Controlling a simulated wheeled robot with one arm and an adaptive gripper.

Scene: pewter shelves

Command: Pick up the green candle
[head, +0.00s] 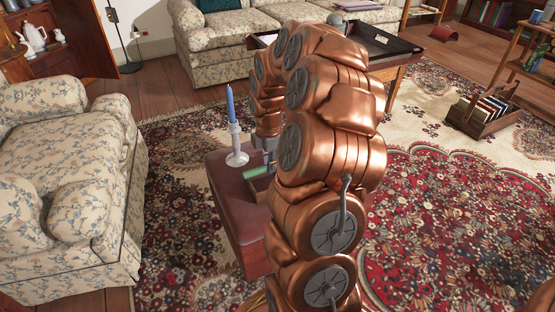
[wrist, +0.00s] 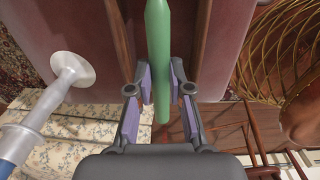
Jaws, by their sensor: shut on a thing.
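The green candle (wrist: 158,40) runs lengthwise between the finger pads in the wrist view, its rounded near end showing just past them. My gripper (wrist: 162,85) is shut on it, with a purple pad on each side. In the head view a green strip (head: 257,171), likely the candle or its holder, shows low on the mauve ottoman (head: 226,202). My own arm hides most of the gripper there. I cannot tell whether the candle still touches the surface below.
A white candlestick (head: 237,157) with a blue candle (head: 231,104) stands on the ottoman, left of my gripper. Wooden rails (wrist: 201,35) flank the green candle. A gold wire basket (wrist: 275,50) is at right. A floral armchair (head: 75,180) stands left; patterned rug lies right.

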